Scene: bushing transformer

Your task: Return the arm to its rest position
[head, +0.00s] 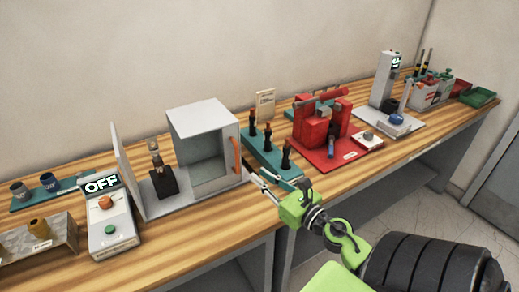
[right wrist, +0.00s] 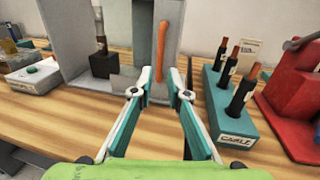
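My right gripper (head: 256,178) is open and empty at the front of the table, close to the grey cabinet (head: 206,117). In the right wrist view its two fingertips (right wrist: 160,78) are apart, with the cabinet's orange handle (right wrist: 162,48) showing in the gap between them. The handle also shows in the head view (head: 236,155), just left of the fingertips. I cannot tell whether they touch it. My right arm reaches in from the lower right. My left gripper is not in view.
The cabinet's door (head: 128,170) stands open, with a dark bushing (head: 163,180) inside. A control box reading OFF (head: 108,215) stands left. A teal rack (head: 265,158) with dark bushings and a red fixture (head: 318,125) stand right. Bare wood (head: 215,222) lies along the front.

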